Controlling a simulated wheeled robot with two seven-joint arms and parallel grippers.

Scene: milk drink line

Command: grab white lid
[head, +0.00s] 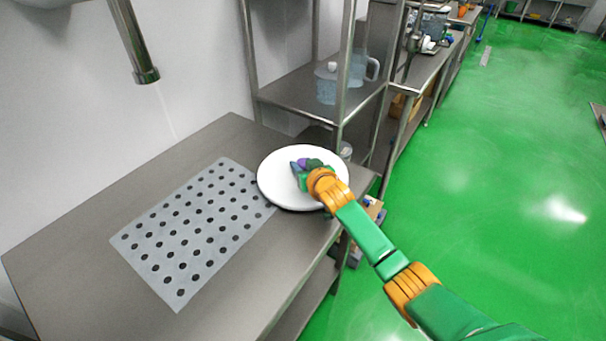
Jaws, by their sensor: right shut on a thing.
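The white lid (276,178) is a round white disc at the right end of the steel table, close to the shelf rack. My right gripper (300,168) is over the middle of the lid and shut on it. The gripper and wrist hide the lid's centre and the exact grip point. I cannot tell whether the lid touches the table or is held just above it. My left gripper is not in view.
The steel table (75,235) holds a grey perforated mat (195,225) left of the lid. A steel shelf rack (295,92) with clear jugs (326,84) stands behind. A metal pipe (133,45) hangs at upper left. Green floor (480,190) is open at right.

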